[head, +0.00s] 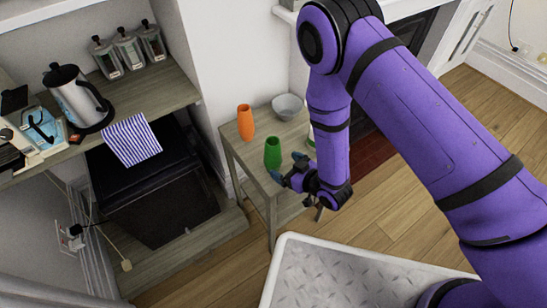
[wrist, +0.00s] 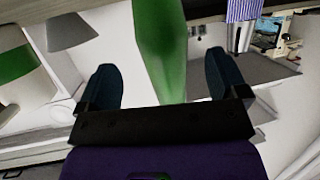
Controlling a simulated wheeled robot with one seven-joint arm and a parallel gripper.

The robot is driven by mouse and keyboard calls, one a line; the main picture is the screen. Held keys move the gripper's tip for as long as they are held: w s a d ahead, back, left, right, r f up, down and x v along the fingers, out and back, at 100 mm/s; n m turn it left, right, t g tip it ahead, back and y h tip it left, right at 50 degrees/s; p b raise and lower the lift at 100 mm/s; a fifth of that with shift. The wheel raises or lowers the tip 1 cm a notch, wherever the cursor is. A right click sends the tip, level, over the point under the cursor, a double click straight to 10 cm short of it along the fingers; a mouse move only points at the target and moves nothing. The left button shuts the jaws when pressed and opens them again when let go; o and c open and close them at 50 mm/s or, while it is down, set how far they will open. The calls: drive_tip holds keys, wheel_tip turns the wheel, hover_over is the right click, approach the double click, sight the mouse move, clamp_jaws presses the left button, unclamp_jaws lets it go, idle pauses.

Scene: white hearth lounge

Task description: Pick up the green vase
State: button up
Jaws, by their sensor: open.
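The green vase (head: 273,153) stands upright near the front of a small wooden side table (head: 236,151). My gripper (head: 288,169) is just right of the vase in the head view, low and pointing towards it. In the wrist view the green vase (wrist: 160,45) shows between the two dark fingers of my gripper (wrist: 160,82), which are open with a gap on each side. No finger visibly touches the vase. Its far end is cut off by the picture edge, and its near end passes behind the gripper body.
An orange vase (head: 246,122) and a grey bowl (head: 288,107) stand behind it on the same table. A white object with a green band (wrist: 18,66) is close by, mostly hidden behind my arm in the head view. Shelves with a striped cloth (head: 131,140) are at left.

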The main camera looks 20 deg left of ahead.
sight(279, 162)
drive_tip(key=shift+x, duration=3.05)
drive_tip(key=shift+a+r, duration=0.1)
drive_tip(key=shift+r, duration=0.05)
drive_tip(key=c, duration=1.1)
drive_tip(key=shift+c, duration=0.2)
